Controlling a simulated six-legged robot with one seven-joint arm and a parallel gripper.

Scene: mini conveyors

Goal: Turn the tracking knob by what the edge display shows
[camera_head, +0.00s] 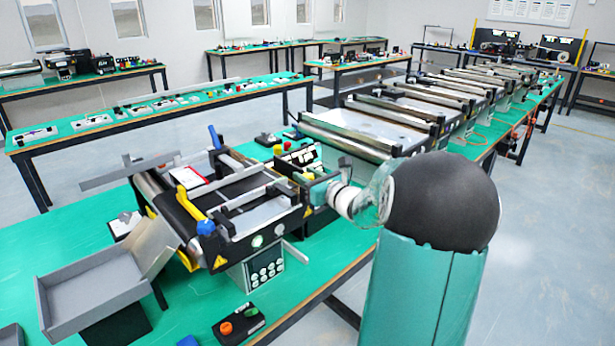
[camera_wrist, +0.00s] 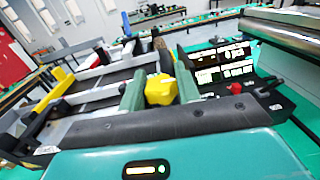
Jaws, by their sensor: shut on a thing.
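In the wrist view, the yellow faceted knob (camera_wrist: 159,92) sits between the two green fingers of my gripper (camera_wrist: 161,88). My gripper is shut on the knob. The dark edge display (camera_wrist: 222,64) stands just right of the fingers, with two lines of bright text. The upper line seems to end in "6 pick" and the lower in "15 mm rev", but the letters are small and blurred. In the head view, my gripper (camera_head: 314,190) is at the right side of the near conveyor (camera_head: 215,200).
A red button (camera_wrist: 234,88) is close to the right finger. A grey tray (camera_head: 90,285) and a control box with orange and green buttons (camera_head: 238,325) lie on the green table (camera_head: 190,310). More conveyors (camera_head: 385,120) stand in line behind my arm.

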